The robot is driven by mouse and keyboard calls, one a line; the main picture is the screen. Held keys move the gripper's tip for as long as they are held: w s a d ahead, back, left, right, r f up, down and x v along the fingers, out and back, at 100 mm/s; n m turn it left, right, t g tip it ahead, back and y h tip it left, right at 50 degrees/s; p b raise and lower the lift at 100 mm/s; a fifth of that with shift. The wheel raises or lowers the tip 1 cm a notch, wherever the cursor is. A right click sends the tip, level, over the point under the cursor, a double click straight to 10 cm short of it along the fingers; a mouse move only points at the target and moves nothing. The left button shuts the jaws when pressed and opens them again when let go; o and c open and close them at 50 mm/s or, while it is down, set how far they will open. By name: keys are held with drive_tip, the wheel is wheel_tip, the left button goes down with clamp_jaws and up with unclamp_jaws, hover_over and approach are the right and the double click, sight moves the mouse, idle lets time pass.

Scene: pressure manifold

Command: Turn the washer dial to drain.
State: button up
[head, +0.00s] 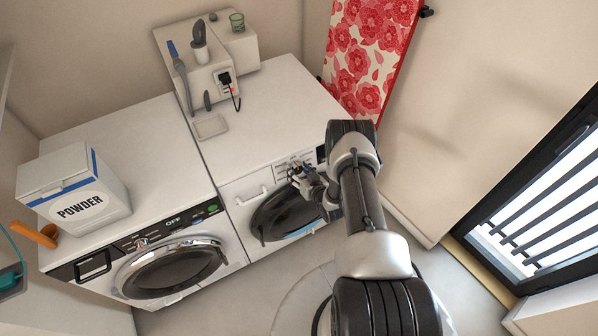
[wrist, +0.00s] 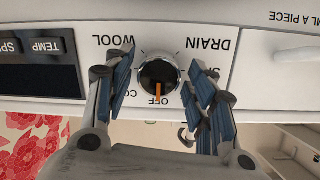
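The washer dial (wrist: 158,70) is a round black knob with a silver rim and an orange mark. In the wrist view, which is upside down, the mark points down at the word OFF. DRAIN (wrist: 210,44) is printed at upper right of the dial and WOOL at upper left. My gripper (wrist: 158,62) is open, with one blue-padded finger on each side of the dial and visible gaps to it. In the head view my gripper (head: 303,178) is at the right washer's (head: 232,190) front panel and hides the dial.
A dark display with TEMP (wrist: 45,47) lies left of the dial in the wrist view. A left machine (head: 120,160) bears a powder box (head: 75,190). A red floral board (head: 365,60) stands behind. Grey boxes (head: 205,70) sit on top at the back.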

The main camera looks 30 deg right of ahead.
drive_tip(key=c, duration=0.8)
